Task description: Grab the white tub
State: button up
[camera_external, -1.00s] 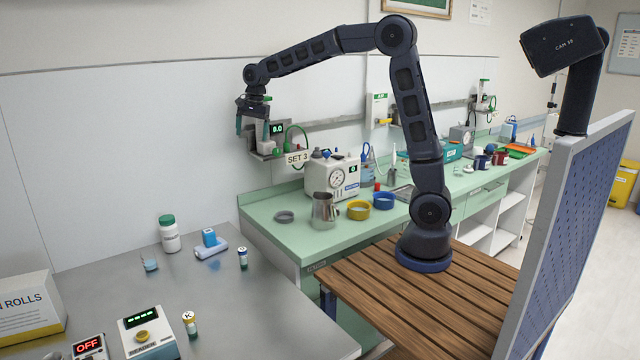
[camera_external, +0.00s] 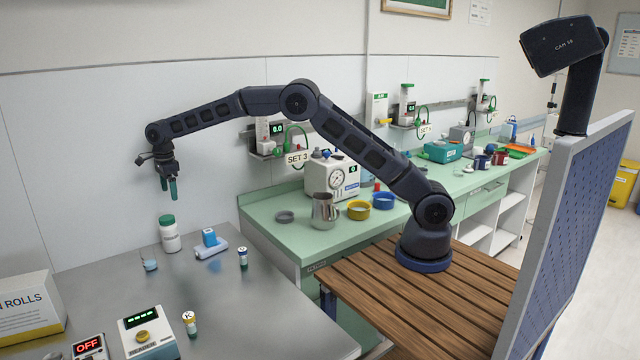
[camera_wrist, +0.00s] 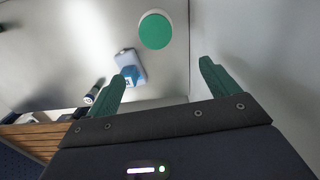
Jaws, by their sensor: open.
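The white tub (camera_external: 170,240) with a green lid stands upright on the grey metal table at the back left. In the wrist view its round green lid (camera_wrist: 155,31) shows from above, ahead of my fingertips and between their lines. My gripper (camera_external: 169,189) has green fingers pointing down and hangs above the tub, with a gap between fingertips and lid. In the wrist view my gripper (camera_wrist: 163,72) is open with nothing between its fingers.
A blue and white device (camera_external: 210,243) lies just right of the tub. A small dark-banded bottle (camera_external: 242,258) stands farther right. The wall panel (camera_external: 90,190) rises close behind. The table's middle (camera_external: 235,310) is clear.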

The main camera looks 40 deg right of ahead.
aim_at(166, 218)
jog(key=shift+m, duration=0.5)
jog(key=a+f, duration=0.2)
jog(key=a, duration=0.1)
jog(key=shift+s+a+f, duration=0.2)
jog(key=shift+s+f, duration=0.05)
jog(key=shift+f, duration=0.35)
jog(key=f, duration=1)
jog(key=shift+d+f, duration=0.25)
jog(key=shift+f, duration=0.05)
jog(key=shift+r, duration=0.1)
jog(key=c, duration=1.6)
